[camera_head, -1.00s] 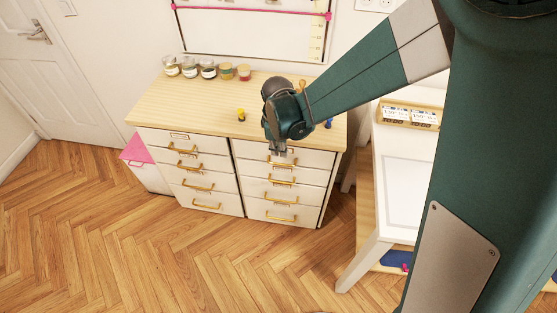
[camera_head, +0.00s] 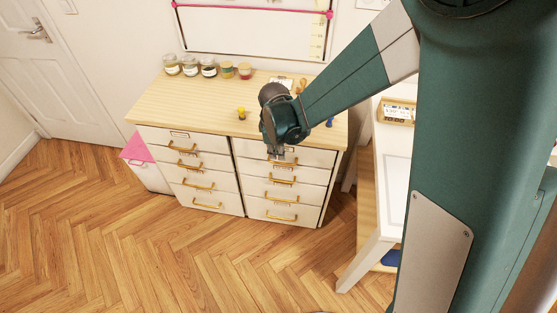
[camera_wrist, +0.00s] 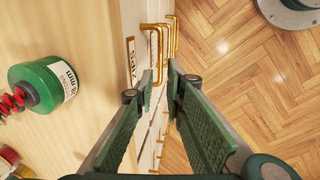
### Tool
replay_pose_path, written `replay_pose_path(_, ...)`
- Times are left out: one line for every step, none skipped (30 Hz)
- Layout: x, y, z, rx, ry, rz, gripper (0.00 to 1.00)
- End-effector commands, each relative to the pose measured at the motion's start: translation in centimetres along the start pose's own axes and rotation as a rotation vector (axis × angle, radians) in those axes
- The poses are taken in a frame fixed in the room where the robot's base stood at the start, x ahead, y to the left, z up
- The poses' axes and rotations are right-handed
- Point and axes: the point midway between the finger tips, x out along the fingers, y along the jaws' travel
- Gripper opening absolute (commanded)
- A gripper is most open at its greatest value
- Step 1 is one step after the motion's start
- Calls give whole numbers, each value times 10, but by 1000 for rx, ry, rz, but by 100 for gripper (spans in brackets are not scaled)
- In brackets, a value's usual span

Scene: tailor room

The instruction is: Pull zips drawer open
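The zips drawer (camera_head: 315,157) appears to be the top drawer of the right column, shut in the white cabinet. In the wrist view its label (camera_wrist: 131,60) is only partly readable, beside a gold handle (camera_wrist: 155,50). My gripper (camera_wrist: 163,88) is open, two green ridged fingers apart, with nothing held. The handle's lower end lies close to the left fingertip, between the fingers in the picture; contact cannot be told.
Other drawers with gold handles (camera_head: 281,197) lie below, all shut. A white table (camera_head: 393,195) stands right. The floor in front is clear.

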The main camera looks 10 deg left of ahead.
Motion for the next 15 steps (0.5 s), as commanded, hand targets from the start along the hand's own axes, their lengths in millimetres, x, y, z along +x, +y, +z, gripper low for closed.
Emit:
replay_pose_path(6,0,0,0,0,0,13)
replay_pose_path(10,0,0,0,0,0,13)
replay_pose_path(14,1,0,0,0,0,13)
replay_pose_path(17,1,0,0,0,0,13)
replay_pose_path(21,0,0,0,0,0,13)
replay_pose_path(25,0,0,0,0,0,13)
replay_pose_path(29,0,0,0,0,0,13)
replay_pose_path(32,0,0,0,0,0,13)
replay_pose_path(37,1,0,1,0,0,13)
replay_pose_path(40,1,0,1,0,0,13)
replay_pose_path(43,0,0,0,0,0,13)
replay_pose_path(46,0,0,1,0,0,13)
replay_pose_path(49,0,0,1,0,0,13)
replay_pose_path(51,0,0,1,0,0,13)
replay_pose_path(54,0,0,0,0,0,13)
